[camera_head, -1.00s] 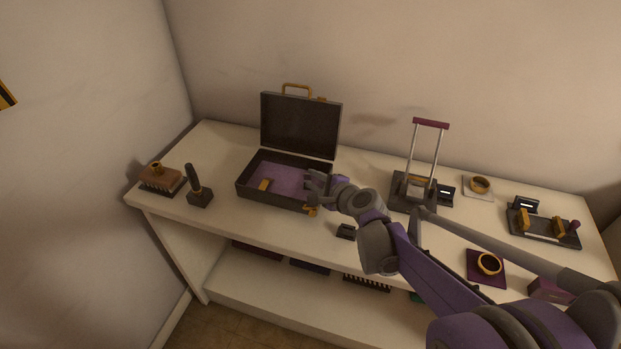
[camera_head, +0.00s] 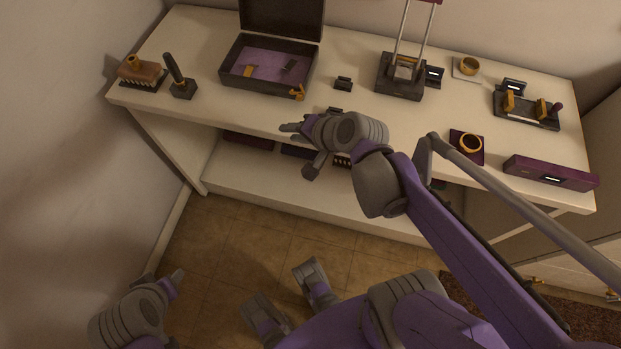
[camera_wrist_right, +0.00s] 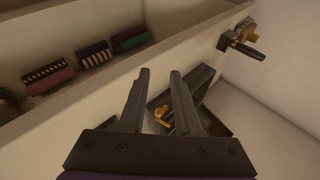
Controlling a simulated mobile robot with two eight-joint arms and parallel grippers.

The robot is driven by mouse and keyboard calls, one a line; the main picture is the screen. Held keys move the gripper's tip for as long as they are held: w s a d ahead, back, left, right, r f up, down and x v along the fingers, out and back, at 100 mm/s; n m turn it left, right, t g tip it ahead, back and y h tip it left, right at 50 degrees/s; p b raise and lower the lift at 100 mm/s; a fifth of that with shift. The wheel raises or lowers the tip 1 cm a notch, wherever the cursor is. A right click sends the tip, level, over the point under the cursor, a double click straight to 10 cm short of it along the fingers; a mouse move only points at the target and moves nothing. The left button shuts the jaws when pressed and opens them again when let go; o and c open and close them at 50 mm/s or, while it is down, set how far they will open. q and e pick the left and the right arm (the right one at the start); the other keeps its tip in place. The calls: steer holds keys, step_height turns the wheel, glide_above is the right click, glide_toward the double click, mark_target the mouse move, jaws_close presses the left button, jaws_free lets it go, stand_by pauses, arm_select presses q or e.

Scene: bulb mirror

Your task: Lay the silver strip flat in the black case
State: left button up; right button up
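The black case (camera_head: 258,86) stands open on the table, with its lid up at the back and a purple lining inside. A small dark-grey strip (camera_head: 289,66), which seems to be the silver strip, lies inside on the right part of the lining. It is too small to tell if it is fully flat. My right gripper (camera_head: 296,147) is open and empty, in front of the table edge below the case. Its two fingers (camera_wrist_right: 160,75) show apart in the right wrist view. My left gripper (camera_head: 174,300) is low at the bottom left, partly cut off.
A small gold piece (camera_head: 248,71) lies in the case's left part, and a gold clasp (camera_head: 298,92) is at its front. A brush (camera_head: 142,73) and a dark upright tool (camera_head: 180,78) stand left. A press-like stand (camera_head: 400,78) stands right. Small black items (camera_head: 343,83) lie between.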

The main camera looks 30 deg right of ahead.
steer(key=s+a+f+n+g+h, duration=0.1)
steer(key=s+f+n+g, duration=0.1)
steer(key=s+n, duration=0.4)
steer(key=s+a+f+n+g+h, duration=0.1)
steer(key=s+a+f+n+g, duration=0.1)
steer(key=s+n, duration=0.4)
steer(key=shift+s+a+f, duration=0.15)
steer(key=shift+a+f, duration=0.15)
steer(key=shift+f, duration=0.4)
steer(key=shift+r, duration=0.1)
step_height(320, 180, up, 10)
steer(key=w+p, duration=0.1)
steer(key=p, duration=0.8)
steer(key=shift+w+r+p, duration=0.2)
steer(key=shift+w+p, duration=0.1)
steer(key=shift+p, duration=0.05)
steer(key=shift+w, duration=0.1)
